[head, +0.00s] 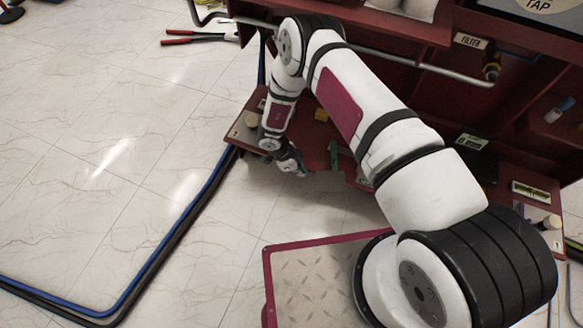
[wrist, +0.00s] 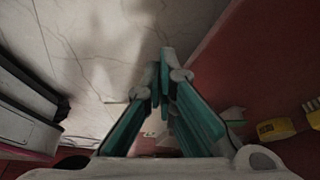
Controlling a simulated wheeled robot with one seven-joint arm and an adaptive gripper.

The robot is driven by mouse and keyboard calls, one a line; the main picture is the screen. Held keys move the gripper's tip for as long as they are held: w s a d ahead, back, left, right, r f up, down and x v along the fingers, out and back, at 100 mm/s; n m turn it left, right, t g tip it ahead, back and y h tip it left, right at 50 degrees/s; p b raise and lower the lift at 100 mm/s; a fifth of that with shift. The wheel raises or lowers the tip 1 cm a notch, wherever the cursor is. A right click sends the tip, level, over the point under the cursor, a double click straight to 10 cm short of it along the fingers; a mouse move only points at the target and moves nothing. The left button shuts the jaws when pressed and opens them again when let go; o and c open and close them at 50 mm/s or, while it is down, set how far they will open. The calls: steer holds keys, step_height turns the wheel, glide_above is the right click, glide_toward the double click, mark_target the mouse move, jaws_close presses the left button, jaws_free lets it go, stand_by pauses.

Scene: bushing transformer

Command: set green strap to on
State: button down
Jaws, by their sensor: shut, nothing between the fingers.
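The green strap (head: 334,156) shows in the head view as a small upright green piece at the front edge of the dark red bench. My gripper (head: 302,172) is at the bench's front edge, a little left of the strap and apart from it. In the wrist view my gripper (wrist: 165,75) has its teal-sided fingers shut, with nothing between them.
The dark red bench (head: 230,150) carries a small yellow part (head: 321,115), which looks like the yellow piece (wrist: 276,129) in the wrist view. A metal pipe (head: 425,66) runs behind my arm. Blue and black hoses (head: 190,215) lie on the open tiled floor.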

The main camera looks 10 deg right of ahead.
steer(key=shift+s+d+r, duration=0.1)
steer(key=shift+s+d, duration=0.05)
steer(key=shift+d, duration=1.1)
